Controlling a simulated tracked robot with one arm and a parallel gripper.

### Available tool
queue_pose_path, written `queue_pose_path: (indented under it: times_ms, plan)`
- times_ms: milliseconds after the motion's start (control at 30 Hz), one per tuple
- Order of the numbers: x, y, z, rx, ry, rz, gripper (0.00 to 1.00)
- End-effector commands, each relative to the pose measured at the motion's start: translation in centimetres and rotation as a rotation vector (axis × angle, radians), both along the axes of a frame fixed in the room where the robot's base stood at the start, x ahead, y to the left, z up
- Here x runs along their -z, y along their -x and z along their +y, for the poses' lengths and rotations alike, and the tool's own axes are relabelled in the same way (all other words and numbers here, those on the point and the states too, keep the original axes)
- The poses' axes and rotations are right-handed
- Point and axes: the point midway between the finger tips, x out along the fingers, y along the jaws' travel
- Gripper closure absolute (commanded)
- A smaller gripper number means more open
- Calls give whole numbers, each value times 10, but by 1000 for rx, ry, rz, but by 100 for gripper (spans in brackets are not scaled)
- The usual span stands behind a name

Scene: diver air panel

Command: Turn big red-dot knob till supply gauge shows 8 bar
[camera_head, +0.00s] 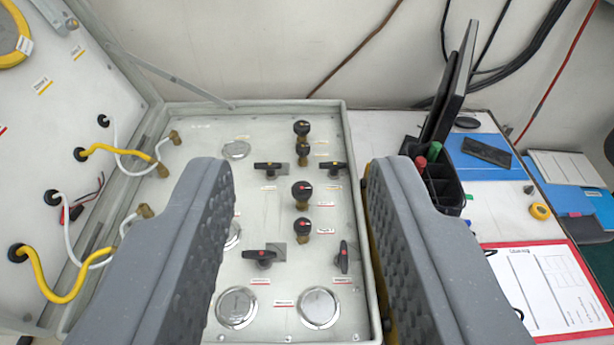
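The control panel (290,275) lies flat between my gripper's fingers in the view. Two round gauges, a left gauge (237,307) and a right gauge (319,307), sit at the near edge. Their dials are too washed out to read, and I cannot tell which is the supply gauge.
Two more black knobs (302,128) stand farther back. T-handles, including a red-marked one (343,257), sit close around the knobs. The open lid (60,110) with yellow hoses (45,280) is left. A pen holder (440,180) and red clipboard (550,285) are right.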

Motion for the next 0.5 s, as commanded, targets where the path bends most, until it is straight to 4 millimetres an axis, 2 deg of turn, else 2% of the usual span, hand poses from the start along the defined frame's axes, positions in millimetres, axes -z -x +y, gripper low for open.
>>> queue_pose_path:
  times_ms: [100,167,200,267,367,500]
  plan:
    - [0,0,0,0,0,0,61]
    - [0,-1,0,-1,1,1,44]
    - [-1,-2,0,-3,2,4,40]
    - [-2,-7,1,-9,7,14,40]
    - [0,-25,2,-30,23,54,40]
    - [5,-62,7,-82,57,142,40]
